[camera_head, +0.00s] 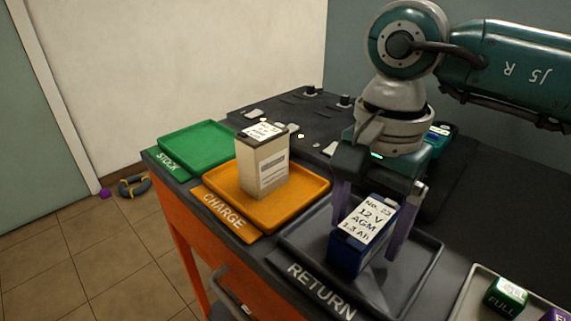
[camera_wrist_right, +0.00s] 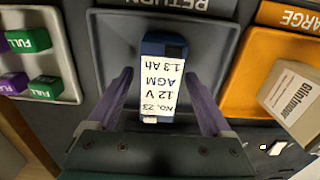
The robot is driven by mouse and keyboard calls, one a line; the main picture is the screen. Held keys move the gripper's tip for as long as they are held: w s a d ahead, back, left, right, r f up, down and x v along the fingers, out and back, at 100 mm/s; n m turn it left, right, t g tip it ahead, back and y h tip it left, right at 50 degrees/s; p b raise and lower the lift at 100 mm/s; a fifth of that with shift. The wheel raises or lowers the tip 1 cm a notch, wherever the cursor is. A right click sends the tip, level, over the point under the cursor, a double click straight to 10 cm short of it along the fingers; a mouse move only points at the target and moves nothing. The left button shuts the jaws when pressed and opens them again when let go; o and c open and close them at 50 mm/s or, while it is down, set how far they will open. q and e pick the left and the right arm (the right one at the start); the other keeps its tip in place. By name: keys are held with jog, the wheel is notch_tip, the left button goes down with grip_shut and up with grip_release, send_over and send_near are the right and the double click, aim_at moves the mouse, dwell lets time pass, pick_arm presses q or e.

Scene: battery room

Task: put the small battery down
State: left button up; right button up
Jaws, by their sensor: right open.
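The small blue battery (camera_head: 364,236), with a white label reading No. 23, 12 V AGM 1.3 Ah, stands in the dark grey RETURN tray (camera_head: 300,240). It also shows in the right wrist view (camera_wrist_right: 163,75). My right gripper (camera_head: 375,228) is above the tray with its purple fingers on either side of the battery. In the right wrist view my right gripper (camera_wrist_right: 160,92) is open, with gaps between both fingers and the battery. The battery's underside is hidden. My left gripper is in neither view.
A beige battery (camera_head: 262,168) stands in the orange CHARGE tray (camera_head: 215,187), left of the RETURN tray. The green STOCK tray (camera_head: 205,135) is empty. A pale tray (camera_head: 466,297) at the right front holds green and purple blocks. A ring-shaped item (camera_head: 134,186) lies on the floor.

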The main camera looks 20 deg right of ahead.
aim_at(367, 219)
jog(key=shift+r, duration=0.1)
notch_tip(367, 219, up, 12)
dwell(0.5)
jog(key=shift+r+p, duration=0.1)
jog(key=shift+p, duration=0.2)
